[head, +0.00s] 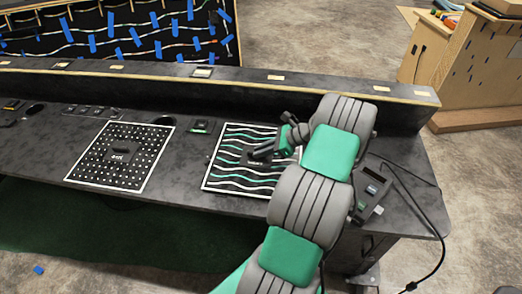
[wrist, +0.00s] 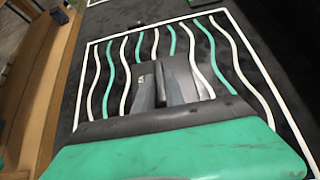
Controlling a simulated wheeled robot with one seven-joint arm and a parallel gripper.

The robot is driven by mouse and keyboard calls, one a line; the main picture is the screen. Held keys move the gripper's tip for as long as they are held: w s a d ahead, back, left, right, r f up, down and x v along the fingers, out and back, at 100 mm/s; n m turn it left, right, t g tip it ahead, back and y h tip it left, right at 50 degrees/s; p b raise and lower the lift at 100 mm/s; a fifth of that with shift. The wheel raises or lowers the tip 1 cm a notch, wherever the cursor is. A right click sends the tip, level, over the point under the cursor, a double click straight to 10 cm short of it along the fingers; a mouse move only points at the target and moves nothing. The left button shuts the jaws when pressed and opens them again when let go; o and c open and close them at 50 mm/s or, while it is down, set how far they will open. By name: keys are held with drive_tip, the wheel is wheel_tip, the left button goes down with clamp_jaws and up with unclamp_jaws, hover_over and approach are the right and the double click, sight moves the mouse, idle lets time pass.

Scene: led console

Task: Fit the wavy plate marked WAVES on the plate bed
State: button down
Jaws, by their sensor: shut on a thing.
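The wavy plate (head: 232,172) is a dark square with a white border and wavy white and green lines. It lies flat at the console's right half, on or just above the surface; I cannot tell which. My gripper (head: 264,153) is over its middle, shut on its dark handle. In the wrist view the wavy plate (wrist: 215,58) spreads beyond my gripper (wrist: 160,88), whose fingers close on the raised part at its centre. The fingers and wrist hide the label and the plate's near part. I cannot make out a separate plate bed.
A dotted plate (head: 100,170) with a dark central handle lies to the left on the console (head: 190,181), with a bare strip between the plates. A small box with buttons (head: 371,190) and a cable sit at the right. A raised ledge (head: 230,88) runs along the back.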

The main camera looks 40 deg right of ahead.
drive_tip(key=shift+f, duration=0.4)
idle(0.4)
drive_tip(key=c, duration=1.3)
unclamp_jaws()
drive_tip(key=v, duration=0.7)
drive_tip(key=shift+s+d+r, duration=0.15)
drive_tip(key=shift+s+r, duration=0.1)
drive_tip(key=shift+s, duration=0.05)
